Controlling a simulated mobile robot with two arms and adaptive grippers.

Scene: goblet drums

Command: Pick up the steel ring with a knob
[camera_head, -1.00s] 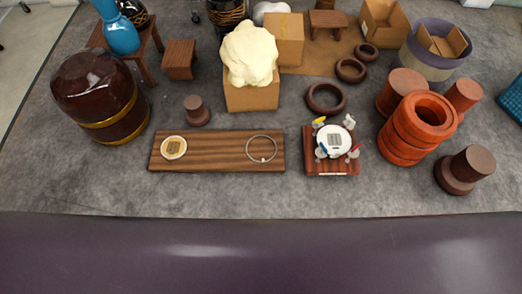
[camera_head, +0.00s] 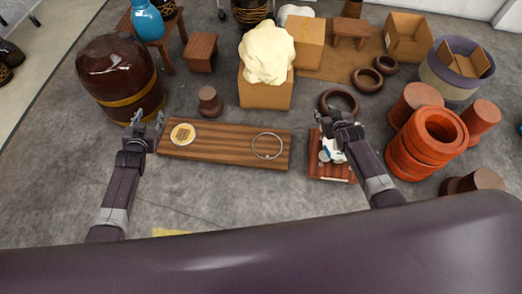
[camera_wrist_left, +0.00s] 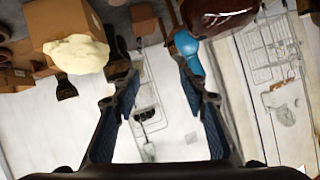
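The thin steel ring (camera_head: 268,159) lies flat on the right part of a brown wooden board (camera_head: 222,144) on the floor. Its small knob is hard to make out at its lower edge. My left gripper (camera_head: 147,118) is open and empty beside the board's left end, well apart from the ring. The left wrist view also shows its two fingers (camera_wrist_left: 162,78) spread with nothing between them. My right gripper (camera_head: 333,119) looks open. It is over the small wooden stand (camera_head: 330,170), right of the ring, and partly hides the stand and its white items.
A round pale disc (camera_head: 182,134) lies on the board's left part. Behind stand a brown barrel (camera_head: 118,70), a small knob-shaped block (camera_head: 209,101) and a box (camera_head: 265,92) with a cream lump. Orange rings (camera_head: 430,140) are stacked at right. The floor before the board is clear.

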